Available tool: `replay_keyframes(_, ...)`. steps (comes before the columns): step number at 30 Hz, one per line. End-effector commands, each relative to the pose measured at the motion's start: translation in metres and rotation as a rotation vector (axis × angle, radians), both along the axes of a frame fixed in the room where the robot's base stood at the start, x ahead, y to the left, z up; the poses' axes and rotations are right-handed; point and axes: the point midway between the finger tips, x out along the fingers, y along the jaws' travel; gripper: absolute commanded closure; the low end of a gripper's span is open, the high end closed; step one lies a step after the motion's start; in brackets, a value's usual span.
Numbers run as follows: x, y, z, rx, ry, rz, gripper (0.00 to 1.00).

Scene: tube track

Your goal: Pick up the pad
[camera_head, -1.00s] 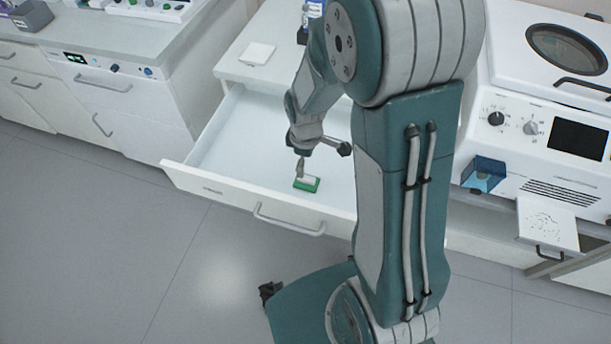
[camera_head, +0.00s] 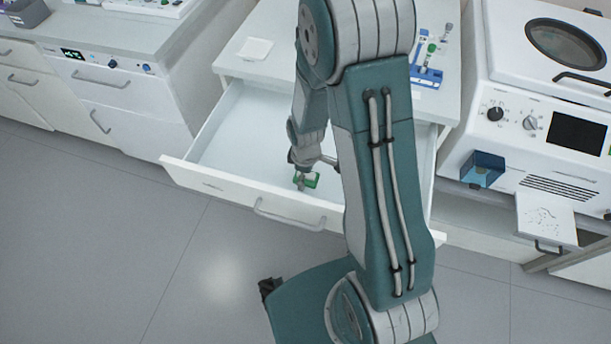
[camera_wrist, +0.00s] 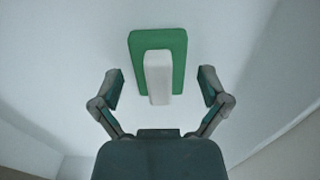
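The pad is a green rectangle (camera_wrist: 157,42) with a raised white block on it. In the wrist view it lies on the white drawer floor, upper middle, the white block reaching down between my fingers. My gripper (camera_wrist: 160,90) is open, one finger to each side of the white block, with a gap on both sides. In the head view my gripper (camera_head: 301,183) is low inside the open drawer, and it partly hides the pad (camera_head: 313,181). I cannot tell the exact height between the fingers and the pad.
The open drawer's front wall (camera_head: 240,195) and side walls surround the pad. A white square (camera_head: 255,49) lies on the counter above. A blue rack (camera_head: 428,70) stands on the counter right of my arm. A machine (camera_head: 545,120) stands at right.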

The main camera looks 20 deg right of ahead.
Motion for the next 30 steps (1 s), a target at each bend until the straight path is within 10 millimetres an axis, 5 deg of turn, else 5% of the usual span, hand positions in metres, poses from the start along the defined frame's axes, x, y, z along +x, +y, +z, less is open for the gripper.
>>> replay_keyframes(1,0.0,0.0,0.0,0.0,0.0,0.0,0.45)
replay_keyframes(3,0.0,0.0,0.0,0.0,0.0,0.0,0.66)
replay_keyframes(4,0.0,0.0,0.0,0.0,0.0,0.0,0.69)
replay_keyframes(17,0.001,0.0,0.007,-0.001,-0.001,0.0,0.69)
replay_keyframes(30,0.001,0.0,0.083,0.0,-0.004,0.0,0.69)
